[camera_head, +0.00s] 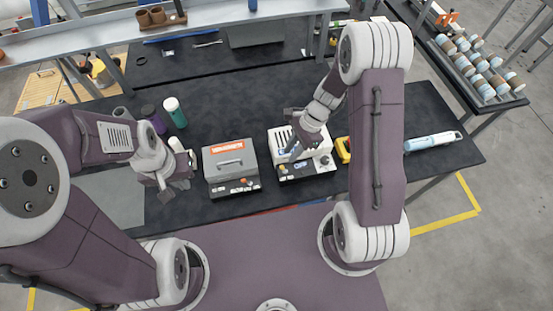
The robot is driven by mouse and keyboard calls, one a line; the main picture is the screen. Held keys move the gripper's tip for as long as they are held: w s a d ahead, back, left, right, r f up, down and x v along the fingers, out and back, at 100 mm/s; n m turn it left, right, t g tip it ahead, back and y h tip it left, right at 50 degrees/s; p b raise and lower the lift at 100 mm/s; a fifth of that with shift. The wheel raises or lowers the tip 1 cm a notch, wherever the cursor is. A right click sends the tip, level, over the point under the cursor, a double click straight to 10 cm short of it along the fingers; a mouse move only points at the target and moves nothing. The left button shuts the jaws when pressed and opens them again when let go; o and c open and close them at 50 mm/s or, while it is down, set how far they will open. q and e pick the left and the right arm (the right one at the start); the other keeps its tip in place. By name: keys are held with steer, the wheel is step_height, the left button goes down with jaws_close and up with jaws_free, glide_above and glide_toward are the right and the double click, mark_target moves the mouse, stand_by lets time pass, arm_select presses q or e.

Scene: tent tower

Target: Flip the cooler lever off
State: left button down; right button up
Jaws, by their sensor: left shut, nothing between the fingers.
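A white and grey boxy device (323,163) with slots on its top stands on the black table, right of centre. Neither box is clearly marked as the cooler at this size, and I cannot make out a lever. My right gripper (296,147) is over the white device and covers part of its top; its fingers are too small and overlapped to read. My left gripper (164,187) is shut and empty, left of the grey box.
A yellow object (343,150) lies right of the white device, partly behind my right arm. A light blue tool (432,141) lies further right.

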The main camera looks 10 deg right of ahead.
mark_target(282, 166)
steer(key=x, duration=0.9)
steer(key=shift+f, duration=0.15)
steer(key=shift+p, duration=0.35)
jaws_close()
